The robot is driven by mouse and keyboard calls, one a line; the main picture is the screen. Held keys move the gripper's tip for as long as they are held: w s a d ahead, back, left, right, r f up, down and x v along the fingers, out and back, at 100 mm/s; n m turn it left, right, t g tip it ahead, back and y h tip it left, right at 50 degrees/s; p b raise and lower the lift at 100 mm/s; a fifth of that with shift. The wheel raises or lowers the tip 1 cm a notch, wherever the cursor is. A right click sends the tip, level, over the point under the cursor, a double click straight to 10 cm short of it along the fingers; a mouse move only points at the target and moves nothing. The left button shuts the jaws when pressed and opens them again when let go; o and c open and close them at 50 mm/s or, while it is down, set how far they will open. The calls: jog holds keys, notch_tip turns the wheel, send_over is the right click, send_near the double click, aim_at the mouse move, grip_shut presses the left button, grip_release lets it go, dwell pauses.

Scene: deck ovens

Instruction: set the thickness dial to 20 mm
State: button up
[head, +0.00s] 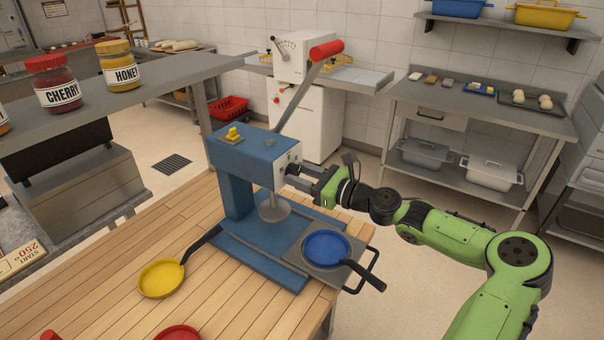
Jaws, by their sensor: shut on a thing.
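A blue press (238,150) stands on the wooden table, with a round pressing plate (275,212) under its head. The head's right end has a pale face (291,156) with small markings, too small to read. My gripper (296,175) reaches this face from the right and is shut on a small dark part there, apparently the thickness dial. The jaws hide most of the dial, so its setting cannot be read.
A lever with a red handle (326,50) rises behind the press head. A blue pan (326,247) lies on a grey plate at the press's right, its handle sticking out. A yellow pan (161,278) lies front left. A shelf (150,88) with jars is at left.

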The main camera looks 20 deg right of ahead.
jog(key=n+p, duration=0.1)
jog(key=n, duration=0.9)
jog(key=shift+n, duration=0.4)
jog(key=n+b, duration=0.3)
jog(key=n, duration=0.2)
jog(key=n+b, duration=0.2)
jog(key=n, duration=0.1)
jog(key=shift+f+n+b, duration=0.1)
jog(key=shift+n+b, duration=0.25)
jog(key=shift+n, duration=0.05)
jog(key=shift+n+b, duration=0.95)
jog(key=shift+n, duration=0.25)
jog(key=shift+d, duration=0.1)
jog(key=o, duration=1.1)
jog(key=shift+r, duration=0.25)
jog(key=shift+c, duration=0.2)
jog(key=shift+s, duration=0.1)
jog(key=p+v, duration=0.1)
jog(key=v, duration=1.4)
jog(key=shift+s+d, duration=0.2)
jog(key=shift+s, duration=0.05)
